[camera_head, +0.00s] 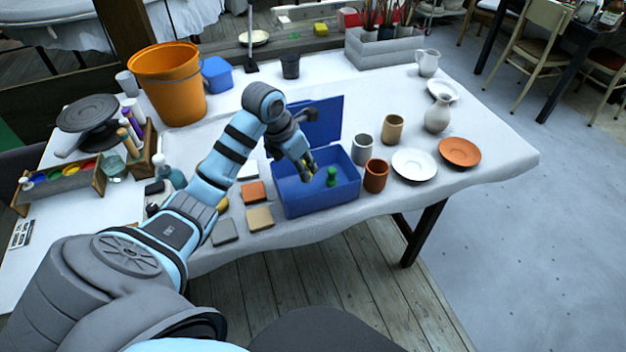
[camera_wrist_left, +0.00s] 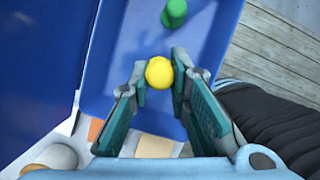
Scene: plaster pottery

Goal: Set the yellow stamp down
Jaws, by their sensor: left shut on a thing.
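My left gripper (camera_head: 308,170) reaches down into the open blue box (camera_head: 322,201) on the table. In the left wrist view, the fingers of my left gripper (camera_wrist_left: 160,76) are shut on the yellow stamp (camera_wrist_left: 159,71), whose round top shows between the tips. The lower part of the stamp is hidden, and I cannot tell whether it touches the box floor. A green stamp (camera_head: 331,176) stands in the box, right of the gripper; it also shows at the top of the left wrist view (camera_wrist_left: 174,12). My right gripper is not in view.
The box lid (camera_head: 318,121) stands open behind the gripper. A brown-red cup (camera_head: 376,176) and a grey cup (camera_head: 362,150) stand close to the box's right side. Sample tiles (camera_head: 259,219) lie to its left. The box is near the table's front edge.

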